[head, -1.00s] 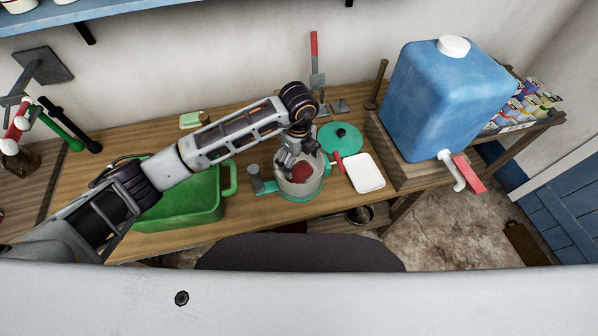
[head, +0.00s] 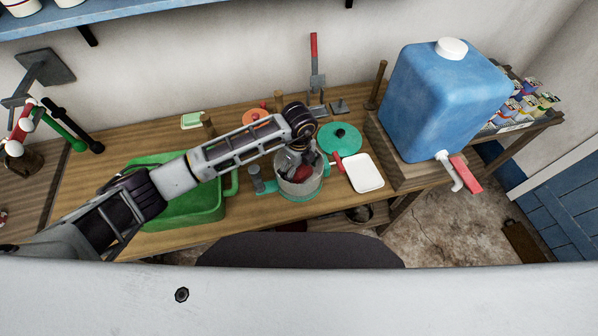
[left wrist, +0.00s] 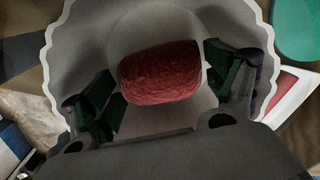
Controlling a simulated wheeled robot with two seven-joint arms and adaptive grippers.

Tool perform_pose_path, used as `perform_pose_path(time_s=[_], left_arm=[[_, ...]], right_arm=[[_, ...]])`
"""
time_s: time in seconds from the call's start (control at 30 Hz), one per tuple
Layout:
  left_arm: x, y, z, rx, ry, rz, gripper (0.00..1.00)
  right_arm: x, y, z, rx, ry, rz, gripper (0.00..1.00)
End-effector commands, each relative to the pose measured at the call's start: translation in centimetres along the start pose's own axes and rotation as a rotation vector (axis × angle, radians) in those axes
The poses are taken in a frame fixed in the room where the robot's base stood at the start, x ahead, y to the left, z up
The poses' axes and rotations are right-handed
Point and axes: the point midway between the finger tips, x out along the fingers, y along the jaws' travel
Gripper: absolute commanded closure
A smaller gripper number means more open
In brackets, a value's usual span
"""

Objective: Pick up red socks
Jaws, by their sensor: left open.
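The red socks (left wrist: 160,73) show in the left wrist view as a dark red rolled bundle at the bottom of a round grey pot. The pot (head: 303,188) stands on the wooden table in the head view, with a teal base; its pale scalloped rim (left wrist: 49,92) circles the left wrist view. My left gripper (head: 294,170) is inside the pot's mouth. In the left wrist view its open fingers (left wrist: 165,92) stand on either side of the socks, with a gap at the left finger. Contact on the right cannot be judged. My right gripper is not in view.
A green tub (head: 185,209) stands left of the pot under my arm. A teal lid (head: 340,137) and a white tray (head: 364,173) lie to its right. A large blue water container (head: 440,100) stands farther right on a wooden block.

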Motion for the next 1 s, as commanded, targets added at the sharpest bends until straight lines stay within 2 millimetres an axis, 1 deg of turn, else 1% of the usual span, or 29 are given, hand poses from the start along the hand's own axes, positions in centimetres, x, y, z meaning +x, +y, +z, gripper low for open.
perform_pose_path(time_s=[0.2,0.4,0.5,0.8,0.87,1.0], left_arm=[[0.0,0.0,0.0,0.0,0.0,0.0,0.13],[0.0,0.0,0.0,0.0,0.0,0.0,0.39],[0.0,0.0,0.0,0.0,0.0,0.0,0.5],[-0.2,0.0,0.0,0.0,0.0,0.0,0.5],[-0.4,0.0,0.1,0.0,0.0,0.0,0.5],[-1.5,-0.1,0.1,0.0,-0.001,-0.003,0.5]], right_arm=[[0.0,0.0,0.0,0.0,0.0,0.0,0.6],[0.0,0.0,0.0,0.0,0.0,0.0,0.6],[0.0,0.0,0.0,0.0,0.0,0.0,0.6],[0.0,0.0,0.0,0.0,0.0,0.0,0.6],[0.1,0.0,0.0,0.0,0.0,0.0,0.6],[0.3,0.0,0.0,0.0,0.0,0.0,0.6]])
